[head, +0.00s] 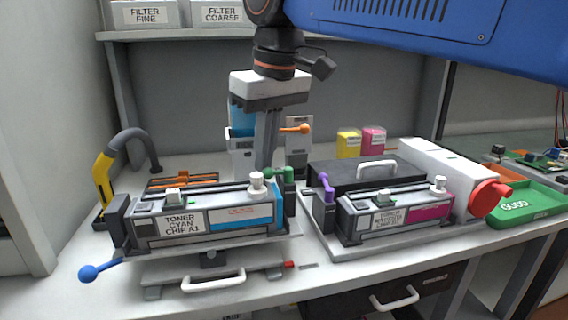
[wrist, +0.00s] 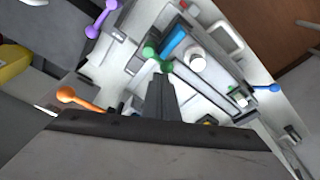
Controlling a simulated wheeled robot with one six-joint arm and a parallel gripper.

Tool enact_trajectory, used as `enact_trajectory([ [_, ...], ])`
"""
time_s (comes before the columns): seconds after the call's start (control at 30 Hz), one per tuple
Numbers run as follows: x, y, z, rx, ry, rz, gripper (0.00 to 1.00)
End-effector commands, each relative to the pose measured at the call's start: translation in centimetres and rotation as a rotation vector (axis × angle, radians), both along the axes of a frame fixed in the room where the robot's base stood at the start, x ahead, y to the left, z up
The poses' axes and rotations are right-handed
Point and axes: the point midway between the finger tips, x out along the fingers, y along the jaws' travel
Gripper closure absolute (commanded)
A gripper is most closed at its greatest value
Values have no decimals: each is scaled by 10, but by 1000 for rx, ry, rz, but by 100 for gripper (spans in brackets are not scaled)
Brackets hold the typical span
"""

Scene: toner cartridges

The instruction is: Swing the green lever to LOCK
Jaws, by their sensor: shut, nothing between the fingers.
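The green lever (head: 287,177) stands at the right end of the toner cyan cartridge (head: 185,222), its round knob pointing left. In the wrist view the green lever (wrist: 151,53) shows just beyond my fingertips. My gripper (head: 264,172) points straight down, its fingers shut together and empty. Its tips are beside the green lever's knob; I cannot tell whether they touch it. In the wrist view my gripper (wrist: 160,80) partly hides what lies under it. No LOCK marking is legible.
A purple lever (head: 324,182) stands by the magenta cartridge (head: 395,212) at right. A blue-knobbed lever (head: 90,273) sticks out front left. An orange-knobbed lever (head: 300,128) is behind my gripper. A white cap (head: 257,182) rises close to the green lever.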

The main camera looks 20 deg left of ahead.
Motion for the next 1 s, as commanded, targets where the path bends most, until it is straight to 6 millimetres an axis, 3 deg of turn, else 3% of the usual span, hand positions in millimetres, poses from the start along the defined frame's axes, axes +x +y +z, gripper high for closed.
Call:
enact_trajectory([
  [0.23,0,0,5,1,0,0,100],
  [1.0,0,0,55,0,0,0,100],
])
